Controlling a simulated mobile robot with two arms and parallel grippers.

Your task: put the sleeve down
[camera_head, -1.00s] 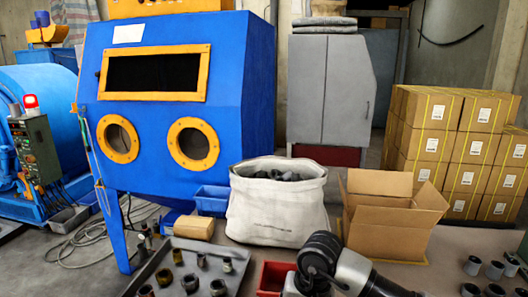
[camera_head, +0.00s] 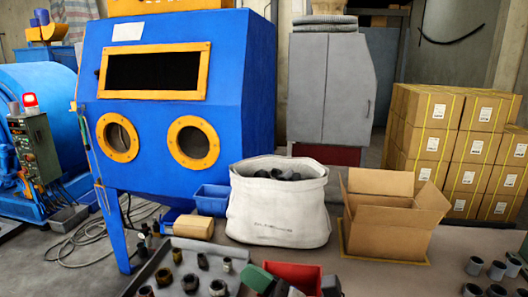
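Several dark sleeves stand on a grey metal tray (camera_head: 140,281) at the lower left. One of these sleeves (camera_head: 164,277) is upright near the middle of the tray, and a lighter one (camera_head: 227,264) stands at its right side. More grey sleeves (camera_head: 497,270) stand at the lower right. I cannot tell which sleeve the task means. Neither gripper can be made out. Dark shapes at the bottom edge, around the red bin (camera_head: 298,276), are cut off and may be parts of my arm.
A green block-like thing (camera_head: 256,277) overlaps the red bin's left side. A white sack (camera_head: 279,210) and an open cardboard box (camera_head: 390,222) stand behind. The blue blasting cabinet (camera_head: 240,90) rises at the back left.

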